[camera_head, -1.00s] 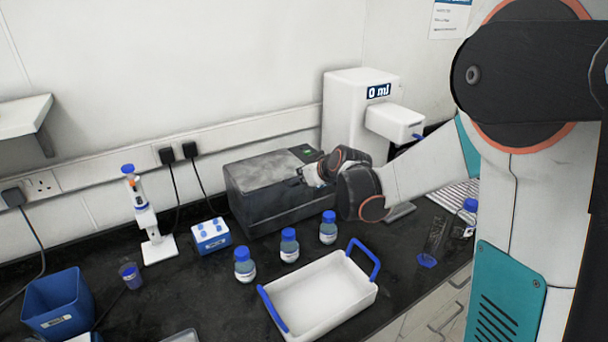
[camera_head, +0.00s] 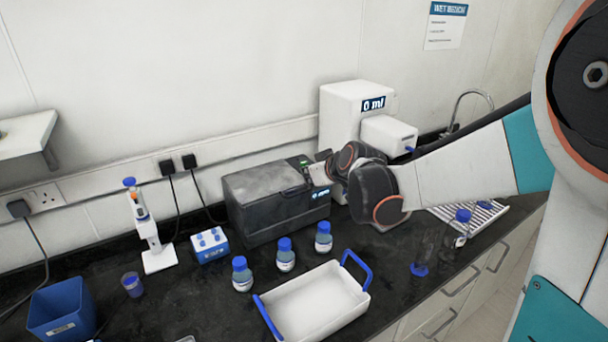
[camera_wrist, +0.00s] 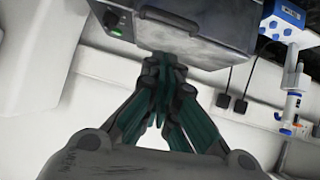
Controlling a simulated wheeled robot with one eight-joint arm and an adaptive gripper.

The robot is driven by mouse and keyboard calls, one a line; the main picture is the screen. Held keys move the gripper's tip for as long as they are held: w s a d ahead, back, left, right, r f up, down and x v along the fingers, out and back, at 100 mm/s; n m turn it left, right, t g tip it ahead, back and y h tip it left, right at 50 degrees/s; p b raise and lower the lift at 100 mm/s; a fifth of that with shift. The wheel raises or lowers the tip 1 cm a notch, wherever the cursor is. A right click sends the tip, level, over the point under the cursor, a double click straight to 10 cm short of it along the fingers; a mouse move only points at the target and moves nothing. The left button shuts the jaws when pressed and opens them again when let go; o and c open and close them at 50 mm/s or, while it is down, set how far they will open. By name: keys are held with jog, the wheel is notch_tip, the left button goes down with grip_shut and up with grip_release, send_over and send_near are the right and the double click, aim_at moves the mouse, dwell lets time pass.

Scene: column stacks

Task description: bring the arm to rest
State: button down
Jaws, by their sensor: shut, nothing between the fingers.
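My gripper (camera_wrist: 164,72) is shut and empty in the wrist view, its dark green-grey fingers pressed together. Its tips overlap the lower edge of the grey box-shaped machine (camera_wrist: 190,35) in that view; I cannot tell whether they touch. In the head view my arm reaches in from the right, and its dark wrist joints hang above the bench beside the same machine (camera_head: 262,205). The fingers cannot be made out there.
A white dispenser (camera_head: 340,120) reading 0 ml stands behind my wrist. Several blue-capped bottles (camera_head: 285,257) and a white tray (camera_head: 315,305) with blue handles stand in front. A pipette stand (camera_head: 150,240), blue-and-white rack (camera_head: 209,247) and blue bin (camera_head: 60,310) are at left.

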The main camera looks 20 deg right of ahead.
jog(key=s+f+m+g+h+b, duration=0.1)
jog(key=s+f+m+g+b, duration=0.1)
jog(key=s, duration=1.4)
jog(key=s+a+f+m+g+h+b, duration=0.1)
jog(key=s+f+b, duration=0.3)
jog(key=s, duration=1.2)
jog(key=shift+s+a+f+m+g+b, duration=0.25)
jog(key=shift+a+f+m+g+b, duration=0.1)
jog(key=shift+m+g+b, duration=0.1)
